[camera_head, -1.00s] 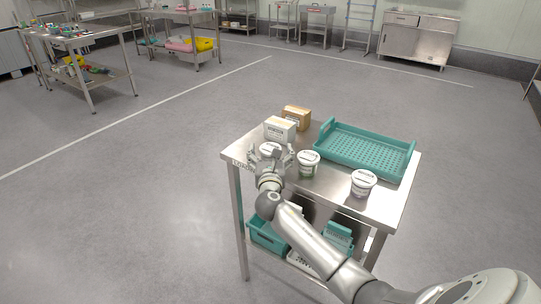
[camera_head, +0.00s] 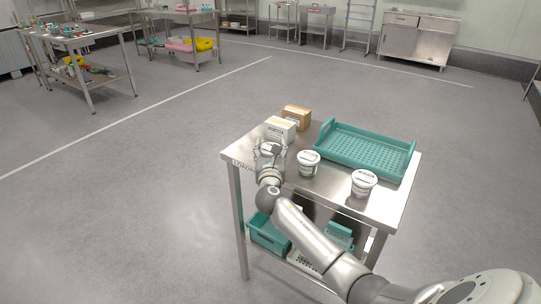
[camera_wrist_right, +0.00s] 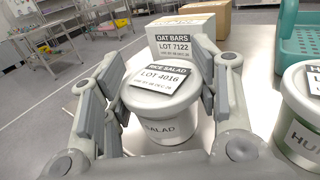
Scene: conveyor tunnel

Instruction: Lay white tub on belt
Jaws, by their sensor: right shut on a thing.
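My right gripper (camera_head: 271,150) is shut on a white tub at the left end of the steel table (camera_head: 330,190). In the right wrist view the white tub (camera_wrist_right: 158,100) stands upright between the two fingers (camera_wrist_right: 155,95), its lid labelled "RICE SALAD LOT 4016". In the head view the gripper mostly hides this tub. Two more white tubs stand on the table: one (camera_head: 309,164) just right of the gripper and one (camera_head: 363,184) near the right front. No belt shows in these views. My left gripper is not in view.
A white box labelled "OAT BARS" (camera_head: 280,129) and a brown box (camera_head: 296,117) stand just behind the gripper. A teal tray (camera_head: 365,148) fills the back right of the table. A teal crate (camera_head: 268,234) is on the lower shelf. The floor left of the table is clear.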

